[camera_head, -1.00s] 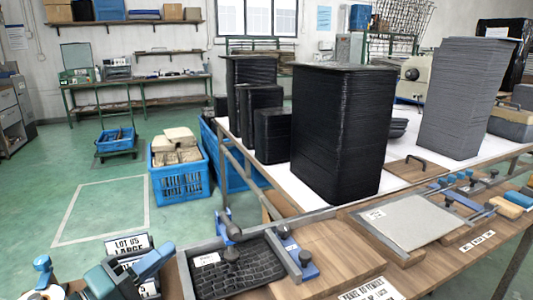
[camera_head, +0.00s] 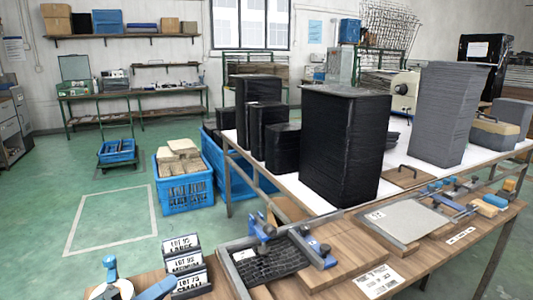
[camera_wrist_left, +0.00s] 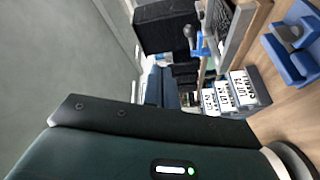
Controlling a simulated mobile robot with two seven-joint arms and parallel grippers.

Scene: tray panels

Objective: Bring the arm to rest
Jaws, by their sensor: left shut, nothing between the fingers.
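The rest of the left arm is out of the head view. My right gripper is not in view.
A black panel (camera_head: 268,264) lies in a clamp fixture with blue clamps (camera_head: 262,226). A grey plate (camera_head: 408,220) lies further right on the bench (camera_head: 345,240). A tall black stack (camera_head: 345,150) and a grey stack (camera_head: 447,115) stand on the white table. Green floor is open at left.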

